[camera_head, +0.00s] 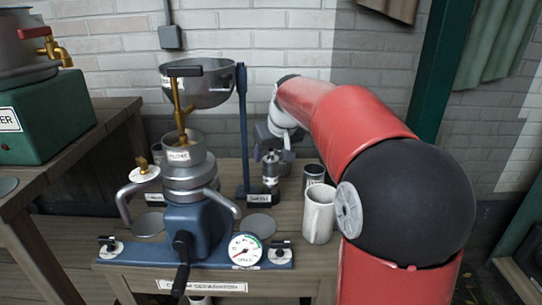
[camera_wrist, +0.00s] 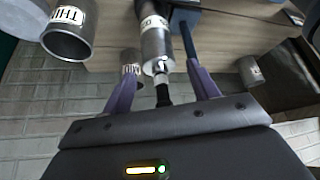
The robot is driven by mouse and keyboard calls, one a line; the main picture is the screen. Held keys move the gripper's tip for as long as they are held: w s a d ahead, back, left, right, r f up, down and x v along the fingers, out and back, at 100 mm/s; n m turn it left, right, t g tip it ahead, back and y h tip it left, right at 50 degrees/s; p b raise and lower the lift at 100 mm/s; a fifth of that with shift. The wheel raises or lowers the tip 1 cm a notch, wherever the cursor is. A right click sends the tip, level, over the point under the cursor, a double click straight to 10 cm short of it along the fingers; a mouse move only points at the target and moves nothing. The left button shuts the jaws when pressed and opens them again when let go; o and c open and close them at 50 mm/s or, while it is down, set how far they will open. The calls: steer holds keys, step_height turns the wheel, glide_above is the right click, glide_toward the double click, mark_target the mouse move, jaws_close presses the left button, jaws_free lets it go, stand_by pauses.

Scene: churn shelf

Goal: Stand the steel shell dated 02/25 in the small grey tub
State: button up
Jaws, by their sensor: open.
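Several steel cylinders are in view, but I cannot read the date 02/25 on any of them. In the wrist view a steel cylinder with a narrow tip (camera_wrist: 155,42) lies between the spread fingers of my gripper (camera_wrist: 163,68); I cannot tell whether they touch it. In the head view my gripper (camera_head: 279,151) is just above a small steel cylinder (camera_head: 270,170) beside a blue post. I cannot make out the small grey tub for sure.
A blue separator (camera_head: 193,218) with a crank and gauge stands left of my arm. The blue post (camera_head: 242,130) rises behind it. A pale mug-like vessel (camera_head: 319,218) and a dark-rimmed can (camera_head: 314,173) stand to the right. A green machine (camera_head: 45,115) is on the left bench.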

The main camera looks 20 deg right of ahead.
steer(key=v, duration=1)
